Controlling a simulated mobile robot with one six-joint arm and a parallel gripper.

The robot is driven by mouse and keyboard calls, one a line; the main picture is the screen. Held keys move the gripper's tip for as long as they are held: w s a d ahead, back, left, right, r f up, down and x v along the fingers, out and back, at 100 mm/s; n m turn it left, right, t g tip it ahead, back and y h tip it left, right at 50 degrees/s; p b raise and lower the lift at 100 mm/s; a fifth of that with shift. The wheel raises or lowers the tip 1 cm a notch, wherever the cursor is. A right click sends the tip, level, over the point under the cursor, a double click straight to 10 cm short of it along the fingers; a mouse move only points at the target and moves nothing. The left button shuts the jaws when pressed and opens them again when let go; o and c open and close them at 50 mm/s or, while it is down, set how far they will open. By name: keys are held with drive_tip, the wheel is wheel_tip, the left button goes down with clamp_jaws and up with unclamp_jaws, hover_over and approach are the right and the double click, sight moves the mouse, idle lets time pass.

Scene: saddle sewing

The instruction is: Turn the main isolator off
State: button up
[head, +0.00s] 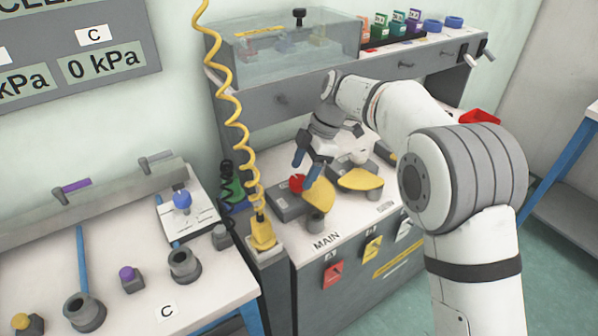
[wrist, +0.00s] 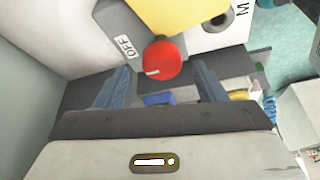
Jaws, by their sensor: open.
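The main isolator's red knob (head: 297,183) sits on a grey box (head: 285,204) behind the "MAIN" label (head: 326,241) on the bench. In the wrist view the red knob (wrist: 163,58) bears a short white mark at its lower left edge. An "OFF" label (wrist: 127,46) is on the box to its left. My gripper (head: 306,163) is open and empty, just above the knob in the head view. In the wrist view my gripper (wrist: 163,80) has its blue fingers spread, with the knob just beyond and between the tips. I cannot tell whether they touch it.
A yellow flap (head: 319,196) stands right beside the knob, and another yellow plate (head: 360,179) lies further right. A coiled yellow cable (head: 240,130) hangs to the left, down to a yellow plug (head: 261,232). A clear cover box (head: 285,45) stands on the shelf behind.

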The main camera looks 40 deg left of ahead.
drive_tip(key=v, duration=0.5)
drive_tip(key=shift+w+d+r, duration=0.1)
drive_tip(key=shift+w+r, duration=0.05)
drive_tip(key=shift+r, duration=0.2)
